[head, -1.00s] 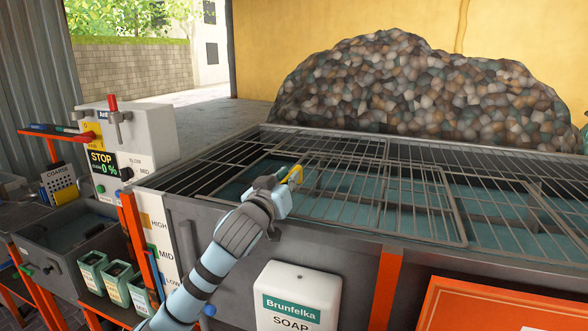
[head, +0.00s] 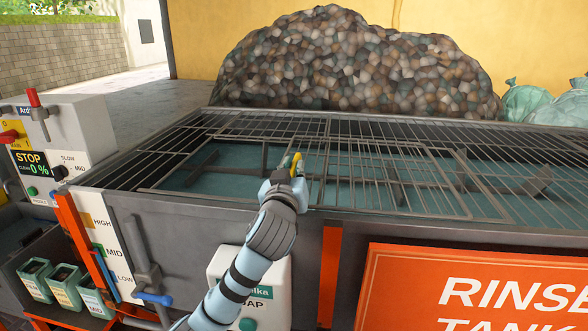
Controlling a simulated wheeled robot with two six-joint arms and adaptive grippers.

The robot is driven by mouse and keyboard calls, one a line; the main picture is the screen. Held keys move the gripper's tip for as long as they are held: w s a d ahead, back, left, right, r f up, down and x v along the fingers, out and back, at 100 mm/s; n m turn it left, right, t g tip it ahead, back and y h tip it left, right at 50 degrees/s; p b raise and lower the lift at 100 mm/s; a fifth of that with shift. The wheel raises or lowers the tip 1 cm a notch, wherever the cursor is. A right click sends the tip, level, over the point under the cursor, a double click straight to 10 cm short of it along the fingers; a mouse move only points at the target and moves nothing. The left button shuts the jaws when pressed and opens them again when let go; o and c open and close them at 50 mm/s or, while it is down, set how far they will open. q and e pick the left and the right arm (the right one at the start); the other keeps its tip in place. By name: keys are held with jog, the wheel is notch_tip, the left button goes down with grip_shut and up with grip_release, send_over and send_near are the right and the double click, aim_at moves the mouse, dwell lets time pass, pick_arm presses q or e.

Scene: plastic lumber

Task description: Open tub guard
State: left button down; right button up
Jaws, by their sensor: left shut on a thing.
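The tub guard (head: 375,165) is a dark metal grating of bars lying across the top of a long grey tub (head: 205,215) with teal water under it. A yellow handle (head: 297,160) shows at the tip of my left gripper (head: 287,172). The gripper is shut on this handle, near the tub's front rim; the fingers hide part of it. My pale blue left arm reaches up from the bottom of the head view. I cannot tell whether the guard panel is raised at all. My right gripper is not in view.
A control box (head: 55,140) reading STOP and 0 % stands left of the tub. A soap dispenser (head: 268,295), partly behind my arm, and an orange rinse-tank sign (head: 480,290) are at the tub's front. A pile of coloured lumps (head: 355,65) rises behind.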

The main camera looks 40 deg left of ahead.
pick_arm(q)
jog(key=c, duration=1.6)
grip_release()
jog(key=shift+d+r, duration=0.15)
jog(key=shift+d, duration=0.05)
jog(key=shift+a, duration=0.2)
jog(key=v, duration=0.7)
jog(key=shift+s+d, duration=0.2)
jog(key=shift+w+a, duration=0.1)
